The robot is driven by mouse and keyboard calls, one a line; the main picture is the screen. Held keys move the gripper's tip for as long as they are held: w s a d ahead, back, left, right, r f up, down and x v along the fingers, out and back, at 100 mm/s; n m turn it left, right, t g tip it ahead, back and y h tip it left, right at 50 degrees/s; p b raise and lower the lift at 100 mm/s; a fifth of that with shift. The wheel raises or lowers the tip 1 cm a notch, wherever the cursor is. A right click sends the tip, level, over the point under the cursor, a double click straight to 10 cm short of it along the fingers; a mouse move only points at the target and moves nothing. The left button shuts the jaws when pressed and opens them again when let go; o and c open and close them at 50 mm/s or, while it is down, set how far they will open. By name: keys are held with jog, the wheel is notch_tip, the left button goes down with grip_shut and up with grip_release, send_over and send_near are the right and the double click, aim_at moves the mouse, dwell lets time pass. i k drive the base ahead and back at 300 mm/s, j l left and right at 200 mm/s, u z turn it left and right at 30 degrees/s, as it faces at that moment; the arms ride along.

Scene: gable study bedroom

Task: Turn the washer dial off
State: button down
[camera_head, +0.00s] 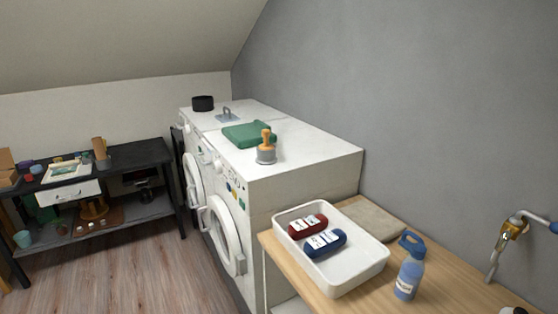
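Two white front-loading machines stand in a row against the grey wall: a nearer one (300,160) and a farther one (205,125). I cannot tell from the picture which is the washer. The nearer machine has a round door (226,236) low on its front, seen at a steep angle. Small round knobs (217,163) and coloured marks (233,188) show along its upper front edge. They are too small to tell which is the dial or how it is set. My gripper is not in view.
A wooden counter (440,278) at the front right holds a white tray (350,279) with red and blue bundles, and a blue bottle (408,277). A brass valve (513,228) is on the right wall. A black shelf table (139,154) stands left. The wood floor (140,265) before the machines is clear.

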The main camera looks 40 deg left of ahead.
aim_at(217, 165)
jog(key=u, duration=2.15)
jog(key=i+u, duration=0.15)
jog(key=i, duration=0.8)
jog(key=i+u, duration=0.15)
jog(key=i, duration=0.8)
jog(key=i+l+u, duration=0.15)
jog(key=i, duration=0.8)
